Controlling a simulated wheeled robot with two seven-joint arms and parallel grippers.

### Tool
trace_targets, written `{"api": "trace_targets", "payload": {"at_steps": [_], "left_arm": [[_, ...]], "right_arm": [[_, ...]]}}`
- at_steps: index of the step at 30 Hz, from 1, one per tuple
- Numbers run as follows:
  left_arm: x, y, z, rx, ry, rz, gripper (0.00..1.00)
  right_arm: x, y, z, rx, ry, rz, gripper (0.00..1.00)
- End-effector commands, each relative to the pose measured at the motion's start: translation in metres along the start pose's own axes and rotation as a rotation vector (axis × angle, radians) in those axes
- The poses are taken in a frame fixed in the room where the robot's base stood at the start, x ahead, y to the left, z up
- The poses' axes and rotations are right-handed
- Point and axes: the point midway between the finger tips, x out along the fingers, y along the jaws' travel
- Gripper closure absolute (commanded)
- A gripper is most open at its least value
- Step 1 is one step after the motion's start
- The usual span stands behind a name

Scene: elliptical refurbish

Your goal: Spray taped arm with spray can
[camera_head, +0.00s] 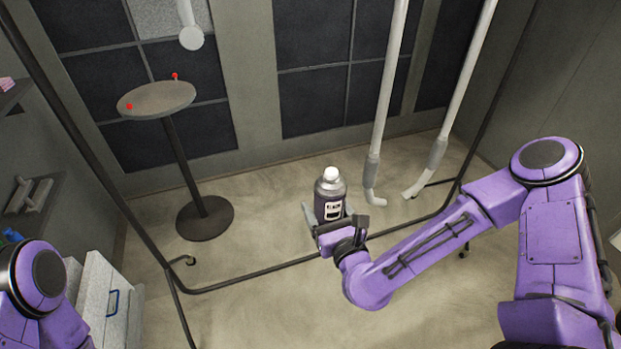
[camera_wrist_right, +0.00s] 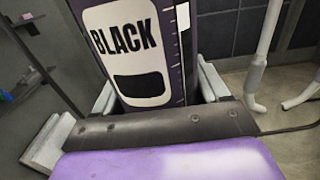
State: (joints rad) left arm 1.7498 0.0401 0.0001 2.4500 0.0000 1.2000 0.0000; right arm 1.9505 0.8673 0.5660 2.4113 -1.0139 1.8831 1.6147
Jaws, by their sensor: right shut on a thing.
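The spray can (camera_head: 331,188) is dark purple with a white cap and a white label. It stands upright in my right gripper (camera_head: 329,216), whose fingers are shut on its sides. In the right wrist view the spray can (camera_wrist_right: 140,45) shows the word BLACK, and its top is cut off. Two long white arm-like pieces (camera_head: 388,90) (camera_head: 466,80) hang down behind and right of the can, apart from it. Each has a greyer sleeve near its bent lower end; I cannot tell which is taped. Only part of my left arm shows, at lower left; its gripper is out of view.
A thin dark rack frame (camera_head: 250,275) crosses the floor in front of the hanging arms. A round stand (camera_head: 157,100) with two red knobs is at the left back. A drawer cabinet (camera_head: 105,296) with a blue handle is at lower left. The middle floor is mostly clear.

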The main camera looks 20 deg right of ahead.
Motion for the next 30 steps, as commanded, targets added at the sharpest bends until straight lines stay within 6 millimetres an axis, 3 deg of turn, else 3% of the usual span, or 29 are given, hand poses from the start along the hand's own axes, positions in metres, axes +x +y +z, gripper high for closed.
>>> {"api": "trace_targets", "payload": {"at_steps": [8,12,15,18,21,25,30], "left_arm": [[-0.009,-0.001,-0.004,0.0,0.0,0.0,1.0],[-0.014,-0.001,-0.006,0.0,0.0,0.0,1.0],[-0.016,-0.001,-0.007,0.0,0.0,0.0,1.0],[-0.019,-0.002,-0.008,0.0,0.0,0.0,1.0],[-0.019,-0.002,-0.008,0.0,0.0,0.0,1.0],[-0.019,-0.002,-0.008,0.0,0.0,0.0,1.0],[-0.02,-0.002,-0.008,0.0,0.0,0.0,1.0]], "right_arm": [[0.024,0.068,0.14,-0.003,-0.022,0.124,0.63],[0.021,0.116,0.21,-0.004,-0.019,0.171,0.63],[0.01,0.148,0.246,-0.005,-0.016,0.193,0.63],[-0.005,0.177,0.269,-0.007,-0.013,0.207,0.63],[-0.018,0.197,0.271,-0.009,-0.008,0.206,0.63],[-0.023,0.205,0.256,-0.007,-0.005,0.186,0.63],[-0.018,0.199,0.24,-0.002,-0.005,0.152,0.63]]}}
